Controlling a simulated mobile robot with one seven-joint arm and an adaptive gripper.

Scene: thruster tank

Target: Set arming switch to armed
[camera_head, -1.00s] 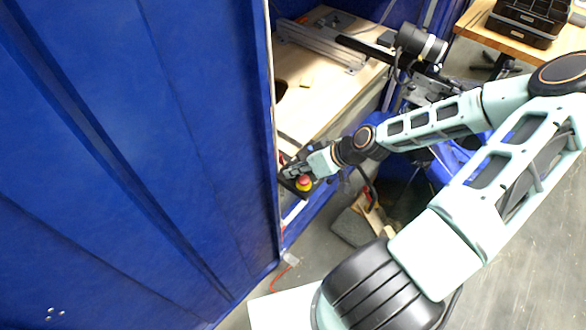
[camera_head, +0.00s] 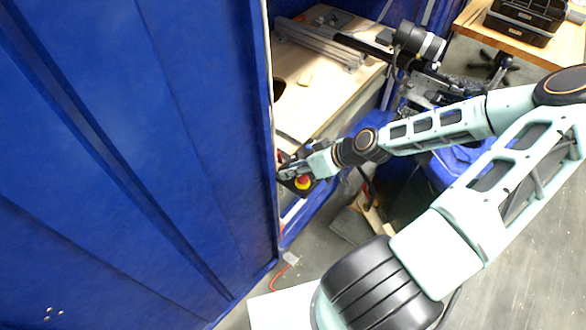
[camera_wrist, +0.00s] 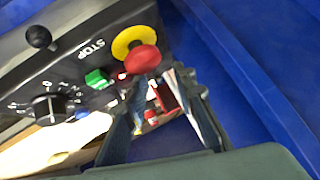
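A dark control panel (camera_wrist: 75,55) fills the upper left of the wrist view. It carries a black ball-ended lever (camera_wrist: 38,37), a black rotary knob (camera_wrist: 48,105) with markings around it, a green switch (camera_wrist: 97,79) and a red stop button (camera_wrist: 143,59) on a yellow ring. I cannot tell which control is the arming switch or read its setting. My gripper (camera_wrist: 165,95) is open, its fingers apart just below the red button, with no control visibly held between them. In the head view my gripper (camera_head: 284,172) is at the panel beside the red button (camera_head: 303,182).
A large blue wall (camera_head: 130,150) stands left of my arm, its edge close to my gripper. Blue surfaces (camera_wrist: 250,60) also lie right of the fingers. A wooden bench (camera_head: 325,90) is behind the panel. Grey floor (camera_head: 520,230) is open at right.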

